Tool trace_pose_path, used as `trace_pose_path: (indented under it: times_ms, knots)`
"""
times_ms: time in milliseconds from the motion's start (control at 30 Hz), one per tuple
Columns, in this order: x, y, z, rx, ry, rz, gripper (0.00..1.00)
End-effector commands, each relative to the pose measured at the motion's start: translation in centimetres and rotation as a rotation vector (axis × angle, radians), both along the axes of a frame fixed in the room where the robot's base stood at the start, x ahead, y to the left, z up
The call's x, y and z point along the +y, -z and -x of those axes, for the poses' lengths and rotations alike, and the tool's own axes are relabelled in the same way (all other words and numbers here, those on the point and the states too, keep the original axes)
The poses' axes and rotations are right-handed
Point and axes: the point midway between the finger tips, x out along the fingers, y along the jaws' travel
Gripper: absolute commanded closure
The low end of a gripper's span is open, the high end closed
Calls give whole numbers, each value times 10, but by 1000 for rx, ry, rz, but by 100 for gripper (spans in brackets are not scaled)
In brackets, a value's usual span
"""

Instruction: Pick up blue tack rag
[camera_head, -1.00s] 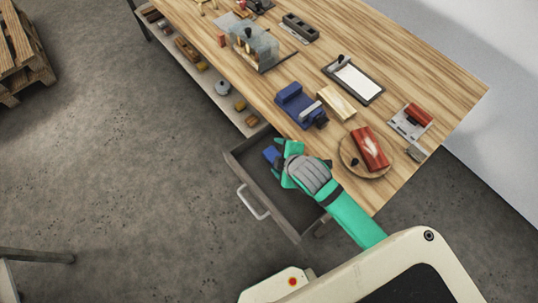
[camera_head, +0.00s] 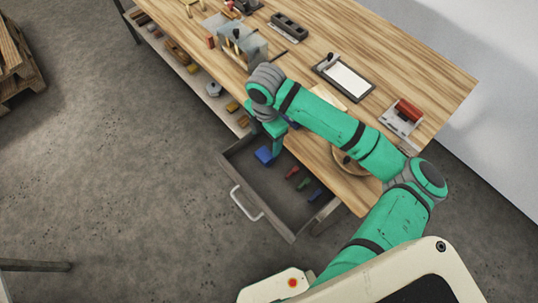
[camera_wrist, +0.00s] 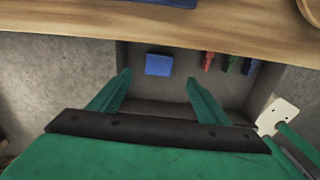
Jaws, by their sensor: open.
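The blue tack rag (camera_head: 264,155) looks like a small flat blue block. It lies inside the open drawer (camera_head: 228,169), near the drawer's left end in the head view. In the wrist view the blue rag (camera_wrist: 159,64) shows beyond my fingertips, between their lines and nearer the left finger. My gripper (camera_wrist: 158,78) is open with nothing between its fingers. In the head view my gripper (camera_head: 274,132) is above the drawer's table side, beside the rag. The picture shows no contact with the rag.
Small red (camera_head: 292,172), green (camera_head: 304,183) and blue (camera_head: 315,195) items lie farther right in the drawer. Open floor lies left of the drawer.

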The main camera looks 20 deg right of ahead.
Motion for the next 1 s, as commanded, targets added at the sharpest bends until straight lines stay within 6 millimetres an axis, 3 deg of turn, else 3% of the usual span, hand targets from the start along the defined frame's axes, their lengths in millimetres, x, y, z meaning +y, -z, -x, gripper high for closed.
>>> trace_pose_path:
  times_ms: [167,400,667,1000]
  knots:
    - [6,1,-3,23,-37,4,30]
    - [5,35,-3,23,-35,4,30]
    - [6,53,-3,22,-37,5,30]
    - [6,96,-3,23,-34,5,30]
